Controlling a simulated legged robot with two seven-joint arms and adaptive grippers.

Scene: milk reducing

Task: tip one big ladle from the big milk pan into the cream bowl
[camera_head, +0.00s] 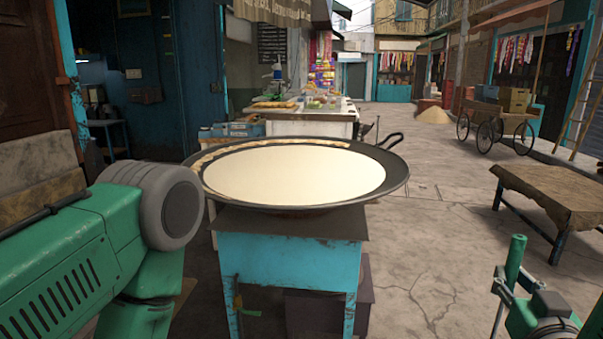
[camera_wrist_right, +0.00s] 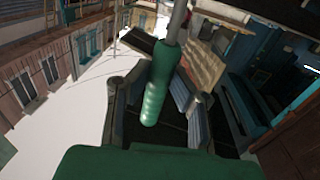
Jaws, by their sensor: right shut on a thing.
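The big milk pan (camera_head: 396,182) is a wide, dark, shallow pan full of pale milk (camera_head: 300,172), with yellowish skin along its far left edge. It sits level on a teal stand (camera_head: 288,262) in the middle of the head view. My right gripper (camera_head: 507,287) is low at the right, apart from the pan. It is shut on a green ladle handle (camera_head: 514,258), which also shows between the fingers in the right wrist view (camera_wrist_right: 154,95), with a grey metal shaft beyond. The ladle's bowl is out of sight. My left arm is at the left, its gripper outside the picture. I see no cream bowl.
A low table with a brown cloth (camera_head: 556,188) stands at the right. A dark loop handle (camera_head: 391,139) sticks out at the pan's far right. A stall counter (camera_head: 310,118) stands behind the pan. The paving (camera_head: 440,215) between pan and low table is clear.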

